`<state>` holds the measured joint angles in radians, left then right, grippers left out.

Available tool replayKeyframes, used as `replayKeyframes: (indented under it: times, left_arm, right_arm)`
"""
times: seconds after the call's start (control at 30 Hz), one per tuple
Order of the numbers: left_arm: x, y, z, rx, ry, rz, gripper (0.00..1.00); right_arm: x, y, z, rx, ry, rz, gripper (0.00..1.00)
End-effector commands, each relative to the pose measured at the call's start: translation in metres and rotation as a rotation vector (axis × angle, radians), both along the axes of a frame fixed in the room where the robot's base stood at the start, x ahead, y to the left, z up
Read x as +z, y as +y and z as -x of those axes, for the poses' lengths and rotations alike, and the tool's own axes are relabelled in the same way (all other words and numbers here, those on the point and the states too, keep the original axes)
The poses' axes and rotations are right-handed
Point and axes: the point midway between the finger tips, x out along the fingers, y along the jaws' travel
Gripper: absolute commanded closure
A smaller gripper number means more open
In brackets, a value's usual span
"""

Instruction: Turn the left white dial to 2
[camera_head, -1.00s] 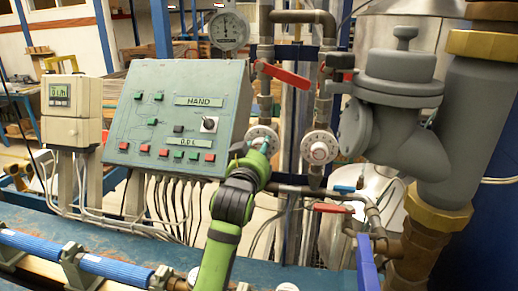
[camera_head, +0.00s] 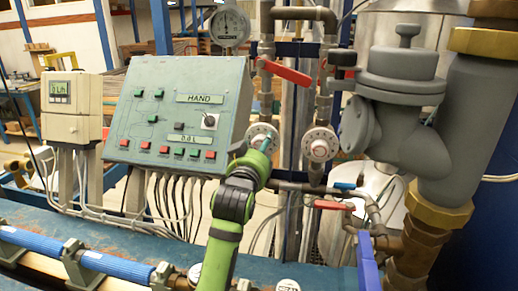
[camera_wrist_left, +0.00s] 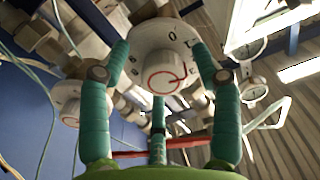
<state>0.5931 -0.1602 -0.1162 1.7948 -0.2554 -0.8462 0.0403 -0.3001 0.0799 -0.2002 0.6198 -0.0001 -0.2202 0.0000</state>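The left white dial (camera_head: 262,136) is on the pipework just right of the green control panel. In the left wrist view the round white dial (camera_wrist_left: 163,62) faces me, with a red mark on its front and dark digits, a 0 among them, on its rim. My left gripper (camera_head: 264,148) is at this dial, partly covering its lower edge. In the wrist view its teal fingers (camera_wrist_left: 161,50) are spread, with two tips at either side of the dial and a third finger below. I cannot tell whether they touch it. My right gripper is not in view.
A second white dial (camera_head: 319,144) is close to the right. Red valve handles (camera_head: 286,72) are above and below the dials. The control panel (camera_head: 180,110) borders the gripper on the left, and a large grey valve body (camera_head: 400,110) stands right.

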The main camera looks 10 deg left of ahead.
Motion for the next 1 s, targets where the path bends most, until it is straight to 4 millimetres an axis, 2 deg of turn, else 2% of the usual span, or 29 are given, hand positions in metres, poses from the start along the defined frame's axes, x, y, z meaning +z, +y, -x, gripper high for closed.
replayKeyframes:
  times: [0.27,0.37,0.7,0.83,1.0]
  left_arm:
    - [0.003,0.0,0.008,0.0,-0.007,0.0,0.36]
    - [0.003,0.0,0.022,0.0,-0.007,0.0,0.36]
    - [0.002,0.0,0.088,0.0,-0.003,0.0,0.36]
    - [0.001,0.0,0.107,0.0,-0.002,0.001,0.36]
    - [0.001,0.0,0.119,0.0,-0.001,0.001,0.36]
  right_arm:
    - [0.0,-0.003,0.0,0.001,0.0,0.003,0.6]
    - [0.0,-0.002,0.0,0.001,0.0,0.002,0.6]
    - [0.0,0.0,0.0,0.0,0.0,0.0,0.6]
    - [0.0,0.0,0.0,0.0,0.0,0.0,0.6]
    - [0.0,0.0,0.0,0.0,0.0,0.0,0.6]
